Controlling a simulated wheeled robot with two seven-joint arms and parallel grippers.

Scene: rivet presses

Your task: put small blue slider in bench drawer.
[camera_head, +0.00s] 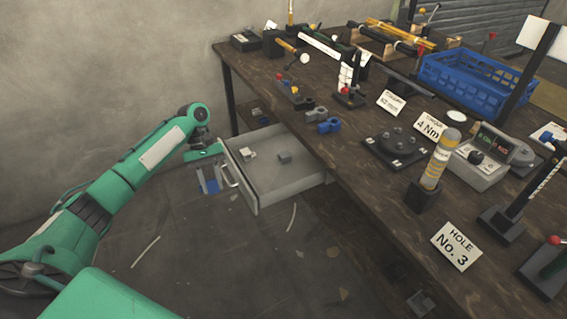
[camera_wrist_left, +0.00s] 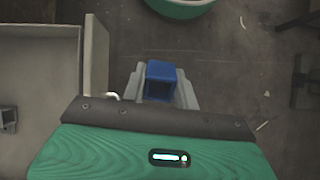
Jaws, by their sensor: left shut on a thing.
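My left gripper (camera_head: 209,187) is shut on a small blue slider (camera_head: 212,186), just left of the bench drawer in the head view. In the left wrist view the blue slider (camera_wrist_left: 160,80) shows its squarish, hollow-looking end between the grey fingers (camera_wrist_left: 162,92). The bench drawer (camera_head: 257,200) is pulled out from under the bench. In the left wrist view the drawer (camera_wrist_left: 95,55) lies to the left of the slider, which is outside its wall. My right gripper is not in view.
A pale part (camera_head: 247,154) and a grey block (camera_head: 284,158) lie in the drawer, with bare floor around them. Another blue part (camera_head: 328,126) and a grey one (camera_head: 316,113) sit on the bench edge (camera_head: 300,135). The drawer handle (camera_head: 229,176) sticks out near my gripper.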

